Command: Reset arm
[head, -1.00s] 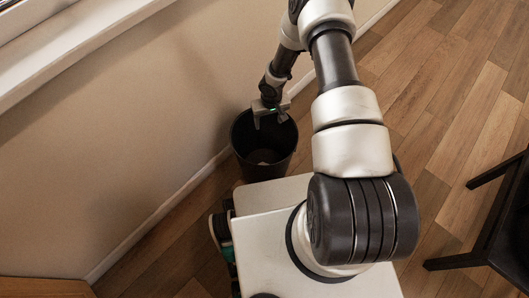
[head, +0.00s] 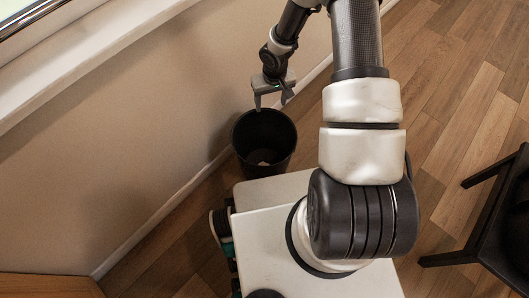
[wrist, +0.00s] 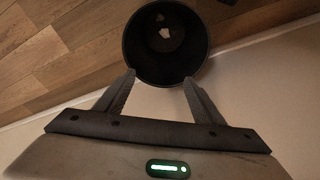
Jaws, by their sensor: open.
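My gripper (head: 271,104) is open and empty, above the rear rim of a black bin in the head view. In the wrist view its two fingers (wrist: 158,92) are spread apart with nothing between them. The black bin (head: 246,150) stands upright on the wooden floor against the wall. A small pale object (head: 264,158) lies at the bottom inside it; it also shows in the wrist view (wrist: 165,33). What it is cannot be made out.
A beige wall (head: 140,140) with a white window sill (head: 85,62) runs along the left. A black chair (head: 490,225) stands at the right. A wooden piece (head: 45,287) sits at the lower left. The wooden floor (head: 455,120) at the right is mostly clear.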

